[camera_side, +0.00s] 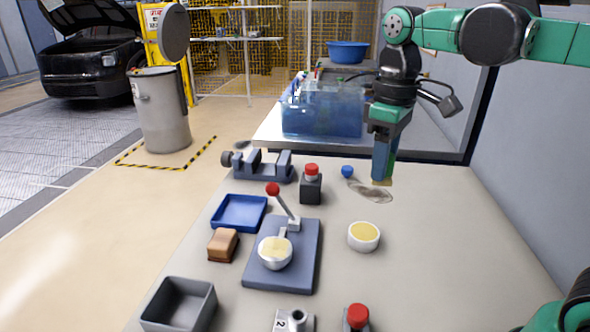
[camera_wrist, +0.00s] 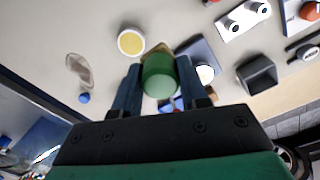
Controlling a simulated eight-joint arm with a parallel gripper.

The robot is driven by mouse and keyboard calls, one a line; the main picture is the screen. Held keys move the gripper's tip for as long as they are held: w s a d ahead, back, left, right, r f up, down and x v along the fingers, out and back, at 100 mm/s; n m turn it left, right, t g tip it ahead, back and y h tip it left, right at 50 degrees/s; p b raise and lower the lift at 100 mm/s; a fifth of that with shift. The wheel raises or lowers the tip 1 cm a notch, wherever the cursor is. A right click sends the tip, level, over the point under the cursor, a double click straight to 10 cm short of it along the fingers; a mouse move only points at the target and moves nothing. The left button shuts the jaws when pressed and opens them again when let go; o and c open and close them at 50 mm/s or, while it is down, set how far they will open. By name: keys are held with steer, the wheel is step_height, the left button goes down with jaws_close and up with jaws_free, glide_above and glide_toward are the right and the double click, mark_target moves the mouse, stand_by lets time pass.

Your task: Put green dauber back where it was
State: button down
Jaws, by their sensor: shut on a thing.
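My gripper (camera_side: 383,172) is shut on the green dauber, above the back right of the bench in the side view. In the wrist view the dauber (camera_wrist: 158,76) is a green cylinder between the two fingers of my gripper (camera_wrist: 159,68). In the side view the fingers mostly hide it, and only a tan tip (camera_side: 381,182) shows below them.
A round white dish with yellow contents (camera_side: 364,237) stands in front of the gripper. A black block with a red-capped piece (camera_side: 311,186), a lever press (camera_side: 309,270) and a blue tray (camera_side: 240,212) stand left. The bench's right side is clear.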

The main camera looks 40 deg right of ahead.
mark_target(363, 273)
step_height(363, 273, down, 19)
steer(key=shift+f, duration=0.2)
stand_by(0.5)
steer(key=shift+f, duration=0.1)
steer(key=shift+c, duration=2.3)
jaws_free()
step_height(363, 273, up, 12)
steer(key=s+a+m+t, duration=0.1)
steer(key=m+t, duration=0.2)
steer(key=t, duration=0.4)
steer(key=shift+s+a+r+m, duration=0.15)
steer(key=shift+r+m, duration=0.05)
steer(key=shift+m, duration=0.1)
